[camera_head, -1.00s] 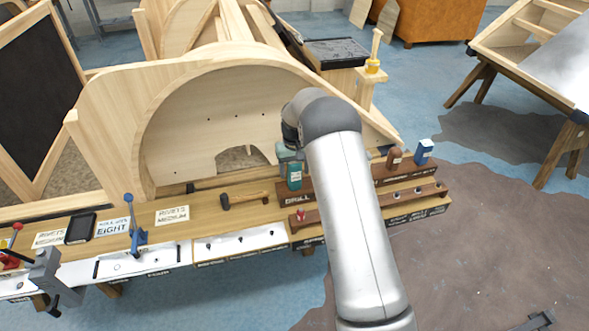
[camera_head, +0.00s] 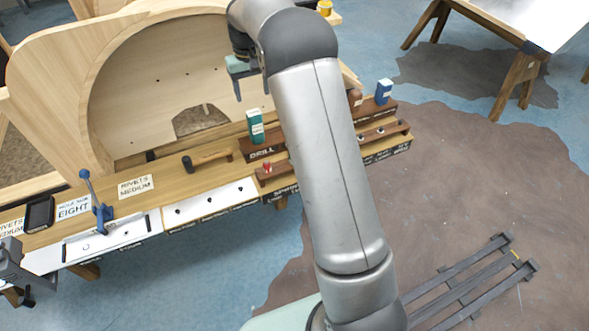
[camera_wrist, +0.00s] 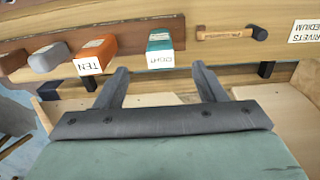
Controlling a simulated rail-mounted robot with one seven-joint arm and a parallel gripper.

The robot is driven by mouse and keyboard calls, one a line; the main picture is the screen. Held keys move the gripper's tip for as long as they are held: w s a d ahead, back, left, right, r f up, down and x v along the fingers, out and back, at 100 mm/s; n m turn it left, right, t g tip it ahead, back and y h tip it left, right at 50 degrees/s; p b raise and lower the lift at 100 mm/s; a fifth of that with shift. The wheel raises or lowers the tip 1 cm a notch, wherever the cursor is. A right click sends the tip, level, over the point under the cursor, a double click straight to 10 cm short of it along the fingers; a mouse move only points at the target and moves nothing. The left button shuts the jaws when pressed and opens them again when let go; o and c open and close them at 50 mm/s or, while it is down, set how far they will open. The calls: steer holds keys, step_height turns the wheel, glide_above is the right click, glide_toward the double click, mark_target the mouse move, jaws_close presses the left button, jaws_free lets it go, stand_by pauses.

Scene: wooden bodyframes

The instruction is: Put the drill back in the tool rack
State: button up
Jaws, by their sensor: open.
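The tool rack (camera_head: 262,151) is a brown wooden strip marked DRILL on the bench. An orange-brown block (camera_head: 355,98), labelled TEN in the wrist view (camera_wrist: 95,55), and a blue block (camera_head: 384,91) stand farther right. I cannot tell which of these is the drill. My gripper (camera_head: 238,88) is open and empty, above and behind the rack. In the wrist view its fingers (camera_wrist: 158,82) are apart, with the teal block beyond them.
A hammer (camera_head: 207,160) lies on the bench left of the rack. A blue hand tool (camera_head: 97,203) stands farther left. The curved wooden frame (camera_head: 150,80) rises behind the bench, close to my gripper. A slatted pallet (camera_head: 465,285) lies on the floor at lower right.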

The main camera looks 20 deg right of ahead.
steer(key=s+r, duration=0.3)
steer(key=s, duration=0.7)
steer(key=s+r, duration=0.4)
steer(key=s, duration=0.6)
steer(key=s+f, duration=0.2)
steer(key=s, duration=0.8)
steer(key=s+f, duration=0.3)
steer(key=s, duration=0.7)
steer(key=shift+s+a+m+t, duration=0.15)
steer(key=shift+s+m+t, duration=0.05)
steer(key=shift+m+t, duration=0.1)
